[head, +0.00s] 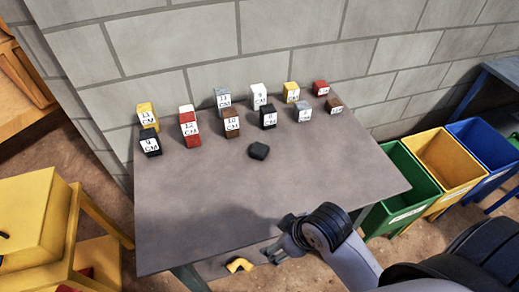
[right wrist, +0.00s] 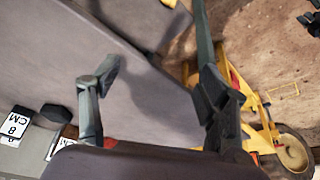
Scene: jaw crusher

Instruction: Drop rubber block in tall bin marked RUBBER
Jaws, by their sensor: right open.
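A small dark block (head: 258,151), which looks like the rubber block, lies on the grey table (head: 215,225), apart from the labelled blocks. My right gripper (head: 279,245) is open and empty at the table's front edge, well short of the block. In the right wrist view its two fingers (right wrist: 160,78) stand wide apart with nothing between them. A dark lump (right wrist: 55,113) shows at the left there, beside a label reading 8 CM; I cannot tell if it is the same block. No bin's label is readable as RUBBER. My left gripper is out of view.
Several labelled blocks stand in two rows near the wall, including a yellow one (head: 147,115). Right of the table are a green bin (head: 402,188), a yellow bin (head: 450,165) and a blue bin (head: 484,145). Yellow furniture (head: 40,228) stands at left. The table's front half is clear.

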